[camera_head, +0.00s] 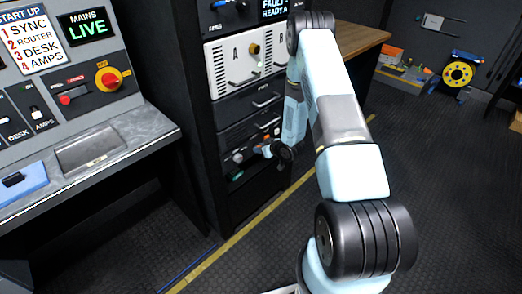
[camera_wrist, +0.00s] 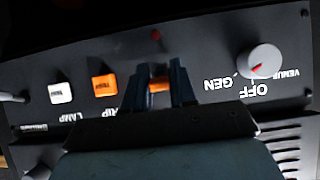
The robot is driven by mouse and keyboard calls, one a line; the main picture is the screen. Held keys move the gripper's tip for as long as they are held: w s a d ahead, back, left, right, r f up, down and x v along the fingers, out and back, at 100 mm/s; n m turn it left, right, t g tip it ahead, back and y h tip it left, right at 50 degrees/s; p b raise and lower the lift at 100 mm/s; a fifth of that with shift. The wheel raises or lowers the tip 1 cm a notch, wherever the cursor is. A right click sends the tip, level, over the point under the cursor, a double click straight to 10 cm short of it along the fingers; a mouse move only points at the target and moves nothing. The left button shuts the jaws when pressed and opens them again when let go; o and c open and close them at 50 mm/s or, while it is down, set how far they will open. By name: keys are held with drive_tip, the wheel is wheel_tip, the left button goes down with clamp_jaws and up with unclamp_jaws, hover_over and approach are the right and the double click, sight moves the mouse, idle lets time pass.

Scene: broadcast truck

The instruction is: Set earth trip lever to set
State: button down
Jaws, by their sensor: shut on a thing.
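In the wrist view, which shows the panel upside down, my gripper (camera_wrist: 158,88) is against a dark panel. Its two fingers stand close on either side of a small orange piece (camera_wrist: 159,85), which looks like the earth trip lever. The fingers hide most of it, and its position cannot be read. A label ending in "RIP" shows partly beside the fingers. In the head view, my gripper (camera_head: 267,151) reaches the low panel (camera_head: 241,144) of the black rack, and the lever cannot be made out there.
An orange square button (camera_wrist: 104,86) and a white one (camera_wrist: 61,93) sit left of my fingers in the wrist view. A grey rotary knob (camera_wrist: 260,62) marked GEN, OFF and VENUE is to the right. A desk console (camera_head: 95,150) stands left of the rack.

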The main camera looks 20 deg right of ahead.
drive_tip(key=shift+w+r+g+h, duration=0.15)
drive_tip(key=shift+r+g+h, duration=0.15)
drive_tip(key=shift+g, duration=0.1)
idle(0.3)
drive_tip(key=c, duration=0.9)
unclamp_jaws()
drive_tip(key=v, duration=1.3)
drive_tip(key=shift+d+r, duration=0.15)
drive_tip(key=shift+r, duration=0.1)
